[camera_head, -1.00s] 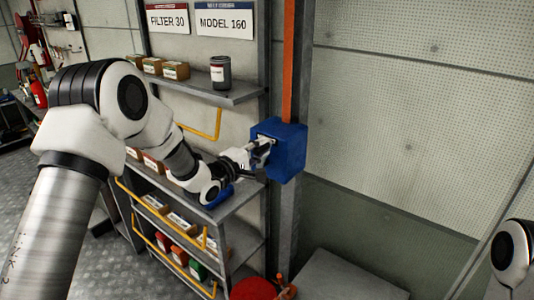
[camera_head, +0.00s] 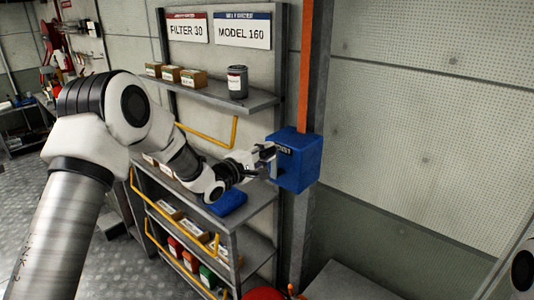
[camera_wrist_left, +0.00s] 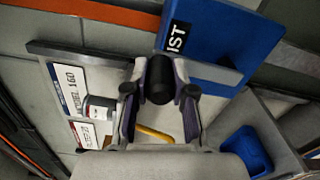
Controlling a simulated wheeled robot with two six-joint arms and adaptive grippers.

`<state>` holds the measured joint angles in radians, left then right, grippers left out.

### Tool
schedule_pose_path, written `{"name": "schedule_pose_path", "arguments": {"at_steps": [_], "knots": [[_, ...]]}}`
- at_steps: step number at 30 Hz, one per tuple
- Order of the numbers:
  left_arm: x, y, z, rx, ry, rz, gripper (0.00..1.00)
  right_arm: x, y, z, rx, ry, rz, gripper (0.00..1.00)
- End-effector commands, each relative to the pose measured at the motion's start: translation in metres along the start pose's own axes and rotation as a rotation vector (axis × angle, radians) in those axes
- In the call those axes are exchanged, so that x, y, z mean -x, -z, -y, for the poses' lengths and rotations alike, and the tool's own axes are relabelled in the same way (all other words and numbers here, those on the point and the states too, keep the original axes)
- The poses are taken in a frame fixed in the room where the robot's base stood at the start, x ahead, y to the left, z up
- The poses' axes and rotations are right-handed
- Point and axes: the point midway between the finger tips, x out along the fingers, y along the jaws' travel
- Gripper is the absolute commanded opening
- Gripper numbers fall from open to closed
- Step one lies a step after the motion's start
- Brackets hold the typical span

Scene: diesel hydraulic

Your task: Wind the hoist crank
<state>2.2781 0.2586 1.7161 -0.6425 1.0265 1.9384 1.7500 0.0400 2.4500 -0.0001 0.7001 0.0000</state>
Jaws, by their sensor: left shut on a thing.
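The hoist is a blue box (camera_head: 300,165) fixed to a grey post. Its dark label, partly cut off, reads "IST" in the left wrist view (camera_wrist_left: 178,38). A grey crank arm (camera_wrist_left: 210,67) crosses in front of the box, with a black crank handle (camera_wrist_left: 160,88) at its end. My left gripper (camera_head: 266,156) is at the left side of the box. In the left wrist view its two fingers (camera_wrist_left: 159,100) are shut around the black handle, one on each side. My right gripper is out of view.
Shelves (camera_head: 250,102) stand left of the post, holding small boxes, a grey can (camera_head: 237,82) and a blue bin (camera_head: 228,203). Yellow rails (camera_head: 205,142) run along them. An orange strip (camera_head: 306,60) rises above the hoist. The wall at right is bare.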

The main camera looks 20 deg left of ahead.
Motion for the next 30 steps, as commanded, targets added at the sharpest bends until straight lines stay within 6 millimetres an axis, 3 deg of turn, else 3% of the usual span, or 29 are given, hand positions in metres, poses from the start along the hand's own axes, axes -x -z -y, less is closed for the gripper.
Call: {"name": "schedule_pose_path", "arguments": {"at_steps": [3,4,5,6,17,20,30], "knots": [[-0.001,0.001,-0.005,-0.001,-0.012,-0.003,0.00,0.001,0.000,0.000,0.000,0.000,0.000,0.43],[-0.001,0.001,-0.005,-0.001,-0.012,-0.002,0.35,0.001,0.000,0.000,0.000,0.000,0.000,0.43],[-0.001,0.001,-0.005,-0.002,-0.011,-0.002,0.45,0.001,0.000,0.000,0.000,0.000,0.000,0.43],[-0.001,0.001,-0.005,-0.001,-0.010,-0.002,0.49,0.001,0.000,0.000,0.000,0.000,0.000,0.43],[0.006,0.001,-0.002,0.001,-0.003,-0.002,0.49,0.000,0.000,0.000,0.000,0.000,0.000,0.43],[0.023,0.001,-0.002,0.004,-0.004,-0.002,0.49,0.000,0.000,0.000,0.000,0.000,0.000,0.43],[0.105,0.003,-0.003,0.006,-0.009,-0.005,0.49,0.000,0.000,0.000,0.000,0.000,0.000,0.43]]}}
